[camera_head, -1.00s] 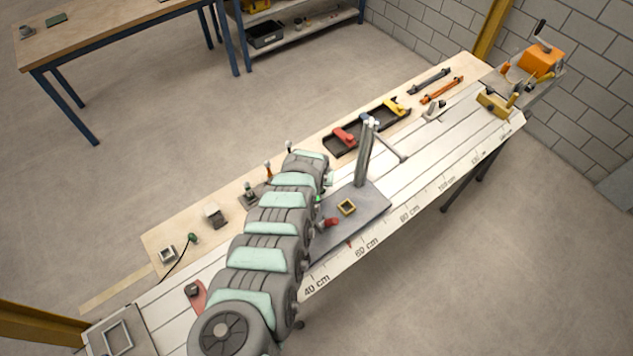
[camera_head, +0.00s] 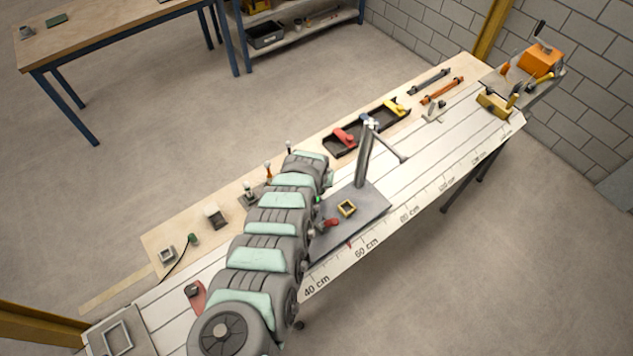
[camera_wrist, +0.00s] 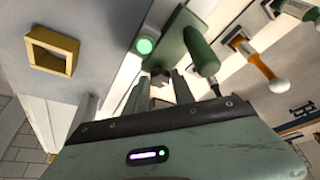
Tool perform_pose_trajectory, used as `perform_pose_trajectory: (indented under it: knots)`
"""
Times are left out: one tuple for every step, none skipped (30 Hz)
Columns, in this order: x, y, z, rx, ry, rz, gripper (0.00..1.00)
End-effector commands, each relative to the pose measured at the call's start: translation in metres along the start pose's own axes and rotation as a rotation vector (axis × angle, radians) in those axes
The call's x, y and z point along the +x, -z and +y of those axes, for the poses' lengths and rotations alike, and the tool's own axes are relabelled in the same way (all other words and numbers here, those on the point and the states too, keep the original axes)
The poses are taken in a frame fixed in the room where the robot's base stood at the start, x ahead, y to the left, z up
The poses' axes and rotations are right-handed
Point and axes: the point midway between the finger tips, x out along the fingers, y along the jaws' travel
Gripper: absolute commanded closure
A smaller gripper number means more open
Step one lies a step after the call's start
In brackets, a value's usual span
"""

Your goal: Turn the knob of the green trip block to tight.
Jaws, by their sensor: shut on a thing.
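The green trip block (camera_wrist: 176,42) shows in the wrist view just beyond my fingertips, with a lit round green button (camera_wrist: 145,46) beside it. My gripper (camera_wrist: 160,88) is shut on a small dark knob (camera_wrist: 160,76) at the near side of the block. The fingers partly cover the knob, so its marking and angle cannot be read. In the head view my arm hides the gripper and most of the block; only a small green spot (camera_head: 317,199) shows at the arm's right edge.
A green-handled tool (camera_wrist: 200,52) and an orange-handled tool (camera_wrist: 254,60) stand close right of my fingers. A yellow square frame (camera_wrist: 52,50) sits on the grey plate (camera_head: 374,203), which also carries a grey post (camera_head: 363,160).

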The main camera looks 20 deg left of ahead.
Motion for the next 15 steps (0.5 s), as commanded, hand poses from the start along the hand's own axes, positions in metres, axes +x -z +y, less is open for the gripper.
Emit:
perform_pose_trajectory:
  knots:
    - [0.0004, -0.0004, -0.0004, 0.002, -0.001, -0.001, 1.00]
    - [0.0006, -0.0006, -0.0006, 0.004, -0.002, -0.001, 1.00]
    - [0.0008, -0.0007, -0.0009, 0.009, -0.004, -0.001, 1.00]
    - [0.0012, -0.0011, -0.0011, 0.014, -0.006, -0.002, 1.00]
    - [0.0015, -0.0014, -0.0013, 0.019, -0.009, -0.002, 1.00]
    - [0.0020, -0.0018, -0.0016, 0.030, -0.013, -0.002, 1.00]
    - [0.0024, -0.0022, -0.0018, 0.040, -0.017, -0.003, 1.00]
    - [0.0028, -0.0025, -0.0020, 0.051, -0.022, -0.003, 1.00]
    - [0.0034, -0.0028, -0.0024, 0.068, -0.029, -0.003, 1.00]
    - [0.0037, -0.0029, -0.0032, 0.083, -0.035, -0.003, 1.00]
    - [0.0039, -0.0027, -0.0032, 0.099, -0.042, -0.003, 1.00]
    - [0.0043, -0.0023, -0.0031, 0.124, -0.053, -0.002, 1.00]
    - [0.0045, -0.0021, -0.0033, 0.144, -0.062, -0.001, 1.00]
    - [0.0047, -0.0018, -0.0037, 0.165, -0.070, 0.000, 1.00]
    - [0.0050, -0.0016, -0.0036, 0.197, -0.083, 0.001, 1.00]
